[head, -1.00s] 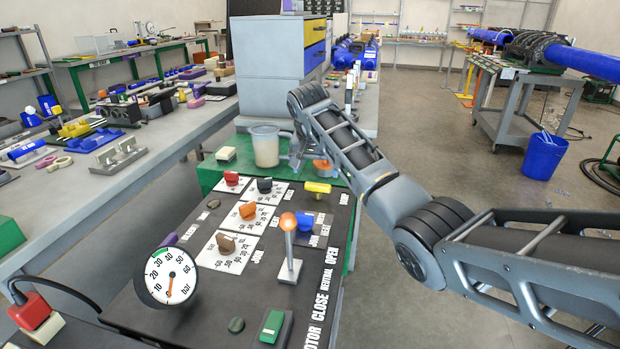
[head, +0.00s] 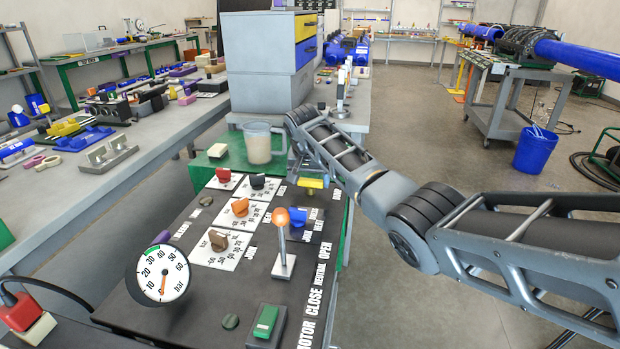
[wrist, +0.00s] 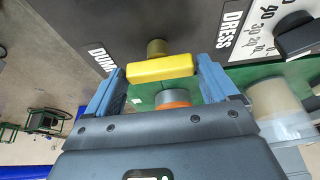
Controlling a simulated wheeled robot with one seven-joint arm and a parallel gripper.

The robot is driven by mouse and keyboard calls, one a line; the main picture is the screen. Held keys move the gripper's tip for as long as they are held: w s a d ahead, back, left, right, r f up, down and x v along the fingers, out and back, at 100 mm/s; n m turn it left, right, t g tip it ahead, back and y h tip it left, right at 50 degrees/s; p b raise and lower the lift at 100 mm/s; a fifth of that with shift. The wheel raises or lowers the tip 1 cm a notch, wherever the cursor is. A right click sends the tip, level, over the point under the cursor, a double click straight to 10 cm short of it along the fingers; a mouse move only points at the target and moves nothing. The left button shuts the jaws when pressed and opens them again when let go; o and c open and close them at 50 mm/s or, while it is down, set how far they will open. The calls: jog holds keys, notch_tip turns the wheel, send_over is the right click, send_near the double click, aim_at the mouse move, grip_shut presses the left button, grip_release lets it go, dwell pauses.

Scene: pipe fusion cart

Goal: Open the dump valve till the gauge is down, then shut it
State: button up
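The yellow dump valve handle (head: 312,183) is at the far right of the black panel, lying crosswise. In the wrist view the handle (wrist: 160,68) spans the space between my fingers, one finger by each end. My gripper (wrist: 160,75) is at the handle; whether the fingers press on it or stand just clear cannot be told. In the head view the gripper is small and partly hidden by my arm. The round white gauge (head: 162,274) at the front left has its orange needle near the bottom of the scale, below the 10 mark.
Dials and a lever with an orange knob (head: 298,218) stand on the panel. A clear jug (head: 258,143) stands close behind it, left of my gripper. A cup with an orange band (wrist: 172,98) shows between my fingers in the wrist view. Open floor lies to the right.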

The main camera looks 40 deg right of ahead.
jog(key=c, duration=0.7)
